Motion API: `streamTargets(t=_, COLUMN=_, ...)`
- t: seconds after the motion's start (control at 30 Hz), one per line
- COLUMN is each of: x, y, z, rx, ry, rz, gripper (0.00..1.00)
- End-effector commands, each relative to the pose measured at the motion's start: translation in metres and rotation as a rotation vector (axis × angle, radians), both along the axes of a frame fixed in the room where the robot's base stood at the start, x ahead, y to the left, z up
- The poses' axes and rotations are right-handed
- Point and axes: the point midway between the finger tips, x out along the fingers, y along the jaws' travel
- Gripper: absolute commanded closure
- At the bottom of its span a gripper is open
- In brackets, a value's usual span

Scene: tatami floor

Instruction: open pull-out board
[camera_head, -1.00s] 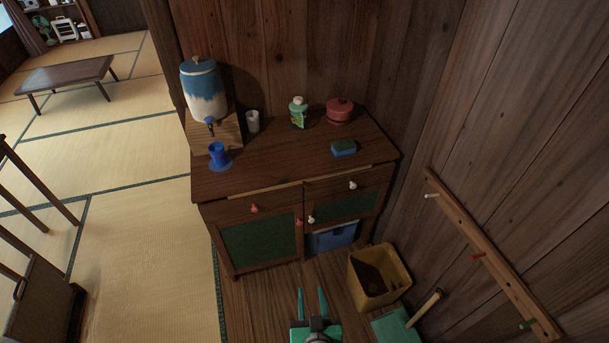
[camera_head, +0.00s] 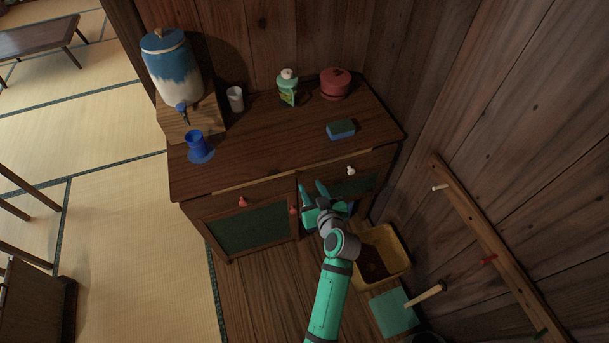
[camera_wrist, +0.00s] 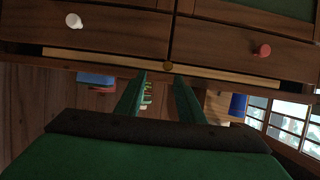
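The pull-out board shows as a thin pale strip (camera_head: 252,184) under the top of the wooden cabinet (camera_head: 275,160), above the drawers. It looks flush with the cabinet front. My gripper (camera_head: 311,186) is open and empty in front of the cabinet, close to the strip.
A red-knobbed drawer (camera_head: 242,203) and a white-knobbed drawer (camera_head: 350,171) lie below the board. On top stand a water dispenser (camera_head: 172,66), blue cup (camera_head: 196,145), white cup (camera_head: 235,99), green bottle (camera_head: 288,90), red pot (camera_head: 335,84) and sponge (camera_head: 341,130). A yellow bin (camera_head: 384,258) is at right.

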Motion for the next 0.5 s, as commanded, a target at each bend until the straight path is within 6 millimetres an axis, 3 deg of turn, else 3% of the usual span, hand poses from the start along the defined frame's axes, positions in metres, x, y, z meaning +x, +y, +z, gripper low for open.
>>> streamTargets(t=0.2, x=0.035, y=0.032, z=-0.015, rx=0.000, ry=0.001, rz=0.031, gripper=0.65)
streamTargets(t=0.5, x=0.062, y=0.025, z=-0.027, rx=0.000, ry=0.000, rz=0.008, gripper=0.65)
